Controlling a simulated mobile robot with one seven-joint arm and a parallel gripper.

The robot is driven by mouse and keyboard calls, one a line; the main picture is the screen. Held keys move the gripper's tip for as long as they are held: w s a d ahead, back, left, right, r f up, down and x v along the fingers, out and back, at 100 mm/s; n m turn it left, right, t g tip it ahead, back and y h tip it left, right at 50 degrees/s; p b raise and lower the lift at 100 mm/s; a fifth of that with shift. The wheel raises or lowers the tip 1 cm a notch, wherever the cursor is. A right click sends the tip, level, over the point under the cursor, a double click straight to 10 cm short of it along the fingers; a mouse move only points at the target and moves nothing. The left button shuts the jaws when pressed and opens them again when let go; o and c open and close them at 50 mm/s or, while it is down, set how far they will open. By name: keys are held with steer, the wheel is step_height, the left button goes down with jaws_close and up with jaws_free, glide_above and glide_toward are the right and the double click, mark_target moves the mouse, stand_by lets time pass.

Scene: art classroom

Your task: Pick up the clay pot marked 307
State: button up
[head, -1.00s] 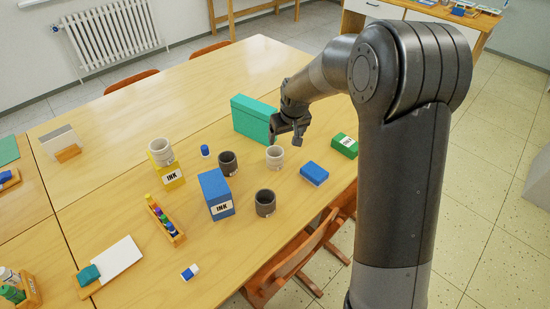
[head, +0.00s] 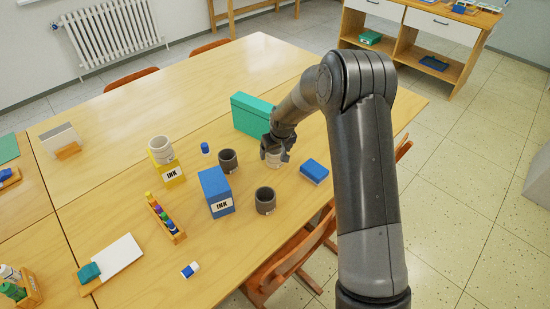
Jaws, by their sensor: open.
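Several clay pots are in view, and I cannot read the number 307 on any of them. A pale pot (head: 273,160) stands on the table, partly hidden by my gripper (head: 276,153). My gripper is open, pointing down, with its fingers at the upper part of this pot; I cannot tell whether they touch it. A dark grey pot (head: 228,162) stands to its left, and another dark pot (head: 265,201) stands nearer the front edge. A second pale pot (head: 161,150) sits on top of a yellow ink box (head: 170,175).
A teal box (head: 250,115) stands close behind my gripper. A blue ink box (head: 215,193) stands between the pots. A blue block (head: 314,171) lies to the right of the gripper. A rack of small bottles (head: 165,219) is at the left. The table's far part is clear.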

steer(key=shift+x, duration=1.85)
steer(key=shift+a, duration=0.1)
steer(key=shift+c, duration=0.4)
steer(key=c, duration=1)
